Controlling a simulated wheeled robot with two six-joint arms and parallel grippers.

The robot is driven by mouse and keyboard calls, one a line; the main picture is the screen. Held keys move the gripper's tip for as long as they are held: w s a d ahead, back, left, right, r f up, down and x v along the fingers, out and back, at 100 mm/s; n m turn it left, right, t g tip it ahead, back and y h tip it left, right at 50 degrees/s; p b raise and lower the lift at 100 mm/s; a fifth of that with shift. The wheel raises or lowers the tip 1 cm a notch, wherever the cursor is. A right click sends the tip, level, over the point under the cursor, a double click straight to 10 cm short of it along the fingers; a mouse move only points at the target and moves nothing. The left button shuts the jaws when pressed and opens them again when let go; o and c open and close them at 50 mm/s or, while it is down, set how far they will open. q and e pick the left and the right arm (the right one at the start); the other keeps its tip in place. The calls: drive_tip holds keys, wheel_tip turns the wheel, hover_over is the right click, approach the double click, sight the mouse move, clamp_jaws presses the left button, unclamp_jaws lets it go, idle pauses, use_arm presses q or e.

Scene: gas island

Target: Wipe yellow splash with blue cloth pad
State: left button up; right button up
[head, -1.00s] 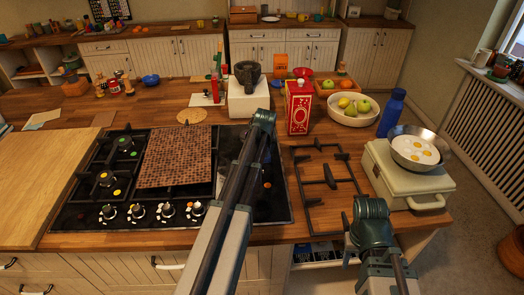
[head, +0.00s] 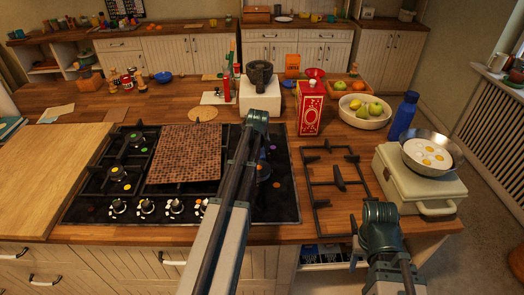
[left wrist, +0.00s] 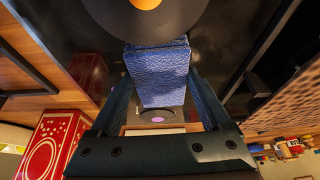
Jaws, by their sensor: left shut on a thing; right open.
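The blue cloth pad (left wrist: 158,72) is between the fingers of my left gripper (left wrist: 160,85) in the left wrist view, above the black hob. In the head view my left forearm (head: 245,160) reaches over the right part of the hob (head: 190,210) and hides the fingers and pad. A yellow spot (head: 118,173) shows on a left burner; I cannot tell whether it is the yellow splash.
A brown patterned board (head: 185,153) covers the hob's middle. A loose black grate (head: 335,180) lies right of the hob. A red carton (head: 309,108), a white stand (head: 260,97) and a fruit bowl (head: 366,118) stand behind. A pan of eggs (head: 432,152) sits on a cream box (head: 420,183).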

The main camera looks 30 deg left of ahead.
use_arm(q)
drive_tip(key=shift+s+a, duration=0.3)
drive_tip(key=shift+a, duration=0.3)
drive_tip(key=shift+r, duration=0.15)
wheel_tip(320, 180, up, 6)
drive_tip(key=p, duration=0.6)
drive_tip(key=shift+d, duration=0.1)
wheel_tip(320, 180, up, 3)
drive_tip(key=p, duration=0.3)
drive_tip(key=shift+f, duration=0.2)
drive_tip(key=shift+w+f+b, duration=0.1)
drive_tip(key=shift+f+b, duration=0.4)
drive_tip(key=shift+b, duration=0.05)
